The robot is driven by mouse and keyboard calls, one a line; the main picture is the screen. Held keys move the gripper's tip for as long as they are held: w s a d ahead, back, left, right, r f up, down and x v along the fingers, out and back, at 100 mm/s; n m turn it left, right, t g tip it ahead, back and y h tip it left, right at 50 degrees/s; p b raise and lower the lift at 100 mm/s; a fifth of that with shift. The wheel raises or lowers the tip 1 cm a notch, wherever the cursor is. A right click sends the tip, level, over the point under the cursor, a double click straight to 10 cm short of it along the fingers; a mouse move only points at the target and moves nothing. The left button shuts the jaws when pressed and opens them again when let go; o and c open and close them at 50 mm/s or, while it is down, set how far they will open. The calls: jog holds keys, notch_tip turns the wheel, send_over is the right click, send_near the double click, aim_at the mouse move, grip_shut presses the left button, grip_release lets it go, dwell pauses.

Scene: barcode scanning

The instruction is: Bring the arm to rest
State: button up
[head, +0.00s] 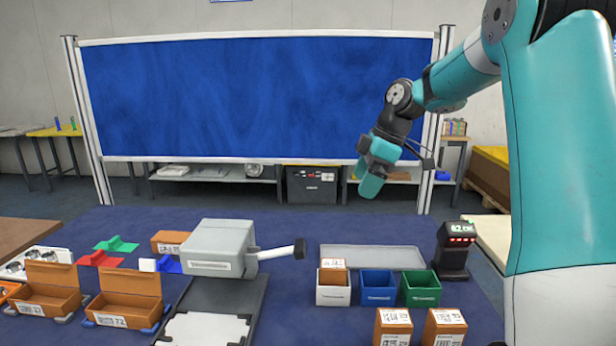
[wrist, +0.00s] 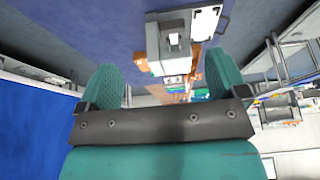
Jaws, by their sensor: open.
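My teal arm (head: 455,80) is raised at the right of the head view and reaches left over the table. My gripper (head: 369,180) hangs above the back of the table, in front of the blue panel, clear of everything. In the wrist view my gripper (wrist: 163,78) shows two teal fingers spread wide apart with nothing between them. The dark blue table (head: 300,285) lies below.
A grey machine with a handle (head: 220,250) stands left of centre. White, blue (head: 378,287) and green (head: 420,288) bins and a black scanner (head: 455,250) stand at the right. Orange boxes (head: 125,298) sit at the left. Two brown cartons (head: 394,325) are in front. Air around my gripper is free.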

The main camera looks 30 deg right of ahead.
jog(key=s+a+m+g, duration=0.1)
jog(key=s+a, duration=0.4)
jog(key=a, duration=0.6)
jog(key=s+a+m, duration=0.1)
jog(key=s+a, duration=0.4)
jog(key=a, duration=0.5)
jog(key=s+a+f+m, duration=0.1)
jog(key=s+a, duration=0.3)
jog(key=s, duration=0.3)
jog(key=s+a+f+m+g, duration=0.1)
jog(key=s+a+f, duration=0.1)
jog(key=s, duration=0.5)
jog(key=shift+s+a+g, duration=0.3)
jog(key=shift+s+a, duration=0.1)
jog(key=shift+a, duration=0.45)
